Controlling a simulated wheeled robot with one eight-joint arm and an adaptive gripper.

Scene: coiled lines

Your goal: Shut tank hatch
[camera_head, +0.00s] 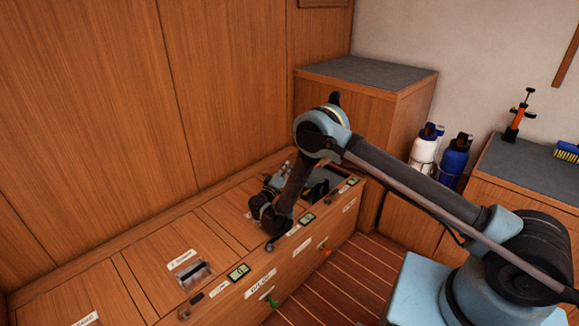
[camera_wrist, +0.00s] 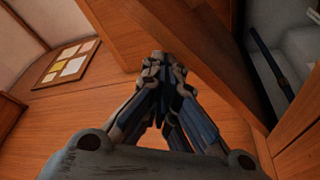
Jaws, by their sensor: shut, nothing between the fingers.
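A wooden bench with several flush hatches in its top runs along the panelled wall in the head view. Toward its far right end a dark opening (camera_head: 320,184) shows in the top, partly hidden by my arm. I cannot clearly make out a raised lid there. My gripper (camera_head: 276,181) is beside this opening, low over the bench, with my forearm in front. In the wrist view my gripper (camera_wrist: 163,58) is shut and empty, its fingertips in front of a wooden panel (camera_wrist: 205,70). I cannot tell whether the tips touch it, or whether it is the hatch lid.
A wooden cabinet (camera_head: 345,92) with a grey top stands beyond the bench. White (camera_head: 424,150) and blue (camera_head: 454,158) bottles stand right of it. Small displays, labels and coloured knobs line the bench front. A noticeboard (camera_wrist: 70,62) hangs at left in the wrist view.

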